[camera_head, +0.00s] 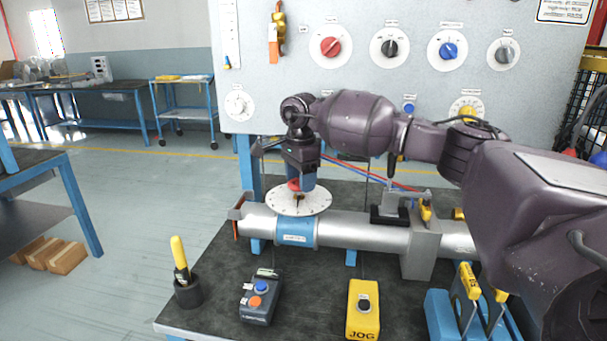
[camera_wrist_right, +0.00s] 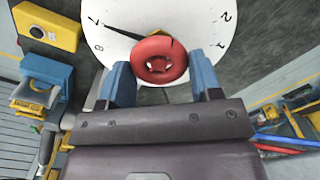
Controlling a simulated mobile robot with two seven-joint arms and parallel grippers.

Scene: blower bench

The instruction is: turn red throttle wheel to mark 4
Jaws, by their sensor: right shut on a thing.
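The red throttle wheel (camera_wrist_right: 160,58) sits at the centre of a round white dial (camera_wrist_right: 125,14). In the wrist view I read the numbers 1, 2, 7 and 8; the rest of the dial is cut off or hidden. A thin black pointer (camera_wrist_right: 128,32) reaches from the wheel towards the 7. My right gripper (camera_wrist_right: 162,68) has its blue fingers on either side of the wheel, shut on it. In the head view the dial (camera_head: 300,201) lies flat on top of a pipe, and my right gripper (camera_head: 297,186) comes down on it from above, largely hiding the wheel. My left gripper is not in view.
The silver pipe (camera_head: 350,226) with a blue band crosses the dark bench. A yellow JOG box (camera_head: 363,310), a grey button box (camera_head: 260,297) and a black cup (camera_head: 188,292) stand in front. The knob panel (camera_head: 290,95) rises behind my right arm.

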